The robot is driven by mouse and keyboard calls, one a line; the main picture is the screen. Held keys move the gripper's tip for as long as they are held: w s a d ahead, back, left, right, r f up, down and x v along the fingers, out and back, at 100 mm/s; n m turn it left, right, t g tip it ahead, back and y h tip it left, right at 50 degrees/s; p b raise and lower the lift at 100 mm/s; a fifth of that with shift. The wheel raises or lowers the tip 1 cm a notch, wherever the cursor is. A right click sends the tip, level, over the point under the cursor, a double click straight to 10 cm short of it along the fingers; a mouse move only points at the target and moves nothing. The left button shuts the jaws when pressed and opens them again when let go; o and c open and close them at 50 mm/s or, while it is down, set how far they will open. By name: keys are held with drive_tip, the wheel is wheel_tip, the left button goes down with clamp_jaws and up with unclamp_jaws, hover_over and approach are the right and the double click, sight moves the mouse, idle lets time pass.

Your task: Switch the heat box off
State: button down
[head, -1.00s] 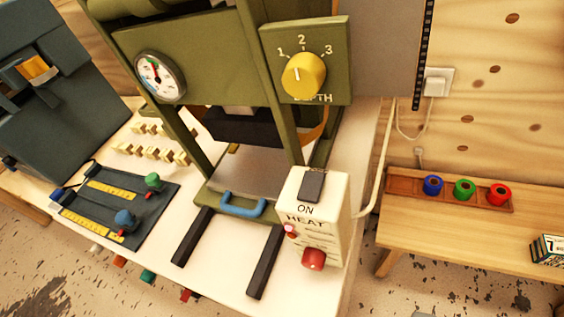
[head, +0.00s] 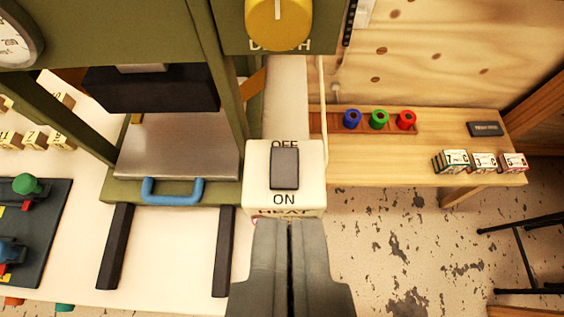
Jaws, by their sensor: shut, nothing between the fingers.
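The heat box (head: 314,165) is a cream box at the right front of the green press. Its top carries a dark grey rocker switch (head: 285,168), with OFF lettered at the far end and ON at the near end. Which end of the rocker is pressed down I cannot tell. My gripper (head: 289,224) is shut and empty, its fingertips just on the near side of the switch, over the HEAT lettering. It hides most of the box's front, including the red knob; whether it touches the box is unclear.
The green press (head: 228,100) stands behind, with a yellow depth knob (head: 279,22) and a blue handle (head: 172,190). Two dark rails (head: 116,245) lie in front. At right, a wooden bench (head: 430,130) holds foil rolls (head: 379,119) and small boxes (head: 484,162).

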hover_over(288, 160)
drive_tip(key=s, duration=0.3)
wheel_tip(288, 160, down, 6)
drive_tip(key=shift+r, duration=0.15)
drive_tip(key=f, duration=0.1)
drive_tip(key=w+f, duration=0.1)
drive_tip(key=f, duration=0.1)
drive_tip(key=shift+w+f, duration=0.1)
drive_tip(key=shift+f, duration=0.55)
drive_tip(key=shift+w+f+g, duration=0.1)
drive_tip(key=shift+f+g, duration=0.05)
drive_tip(key=shift+g, duration=0.15)
drive_tip(key=shift+w, duration=0.15)
drive_tip(key=shift+w+r, duration=0.25)
drive_tip(key=shift+w, duration=0.4)
